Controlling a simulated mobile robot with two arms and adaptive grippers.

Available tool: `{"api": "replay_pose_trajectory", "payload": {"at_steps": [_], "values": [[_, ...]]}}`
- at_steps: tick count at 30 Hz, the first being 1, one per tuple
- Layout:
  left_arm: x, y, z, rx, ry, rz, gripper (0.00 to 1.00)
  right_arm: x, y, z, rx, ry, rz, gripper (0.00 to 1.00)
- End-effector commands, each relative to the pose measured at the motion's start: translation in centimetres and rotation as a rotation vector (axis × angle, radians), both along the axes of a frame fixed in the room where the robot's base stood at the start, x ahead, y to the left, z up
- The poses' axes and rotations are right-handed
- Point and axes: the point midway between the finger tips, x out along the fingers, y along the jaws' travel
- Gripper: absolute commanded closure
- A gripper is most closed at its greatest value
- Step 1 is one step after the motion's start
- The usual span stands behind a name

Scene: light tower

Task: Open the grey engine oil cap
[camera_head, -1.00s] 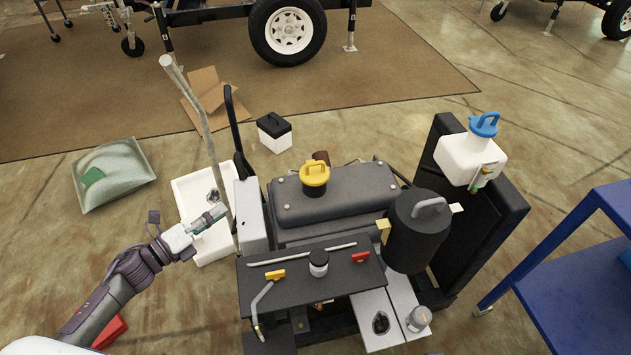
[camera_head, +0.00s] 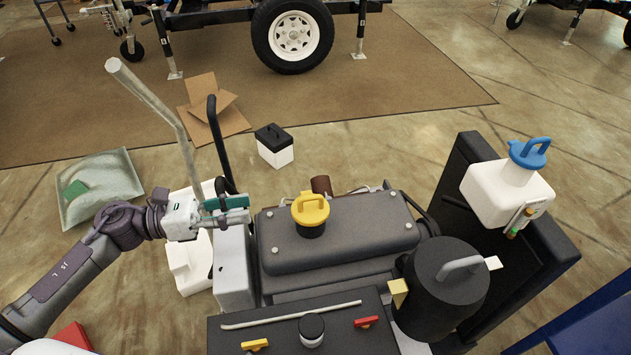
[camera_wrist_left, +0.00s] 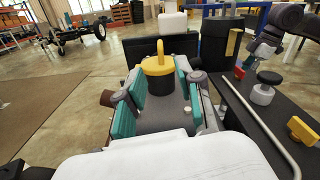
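A yellow cap with a loop handle (camera_head: 311,208) stands on the dark grey engine cover (camera_head: 350,236). It also shows in the left wrist view (camera_wrist_left: 158,66). My left gripper (camera_head: 238,209) is left of this cap and apart from it, pointing right. In the left wrist view its teal finger pads are spread (camera_wrist_left: 156,92), with nothing held and the yellow cap beyond, between the fingertips. No small grey cap shows clearly now. A black cylinder with a grey handle (camera_head: 462,266) stands to the right. Part of my right arm (camera_wrist_left: 280,28) shows in the left wrist view; its fingers are unclear.
A white tank with a blue cap (camera_head: 508,190) is at the right. A pale bent pipe (camera_head: 160,107) and a black upright bar (camera_head: 217,145) rise close behind my left gripper. A black panel (camera_head: 285,322) with a black-topped white knob (camera_head: 312,329) is in front.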

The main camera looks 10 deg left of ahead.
Motion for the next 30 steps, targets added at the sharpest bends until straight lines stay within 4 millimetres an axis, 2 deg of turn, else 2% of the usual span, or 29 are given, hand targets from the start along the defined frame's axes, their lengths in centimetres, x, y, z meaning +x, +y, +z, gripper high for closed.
{"api": "replay_pose_trajectory", "payload": {"at_steps": [4, 7, 15, 21, 24, 30], "values": [[0.3, -0.9, 0.0, -0.001, -0.002, -0.002, 0.64, 0.0, 0.0, -0.1, 0.000, 0.001, 0.000, 0.60], [0.9, -2.3, 0.1, 0.000, -0.006, -0.003, 0.64, 0.1, 0.0, -0.2, 0.000, 0.001, 0.000, 0.60], [3.1, -7.6, 0.3, -0.002, -0.005, -0.003, 0.64, 0.5, 0.1, -1.3, -0.001, 0.008, 0.001, 0.60], [4.4, -10.9, 0.2, -0.001, -0.003, -0.002, 0.64, 0.8, 0.1, -2.4, -0.001, 0.014, 0.001, 0.60], [4.9, -11.9, 0.1, -0.002, -0.002, -0.001, 0.64, 0.9, 0.1, -2.8, -0.001, 0.015, 0.002, 0.60], [5.2, -12.8, 0.0, 0.000, 0.000, 0.000, 0.64, 0.9, 0.1, -3.2, -0.002, 0.015, 0.002, 0.60]]}}
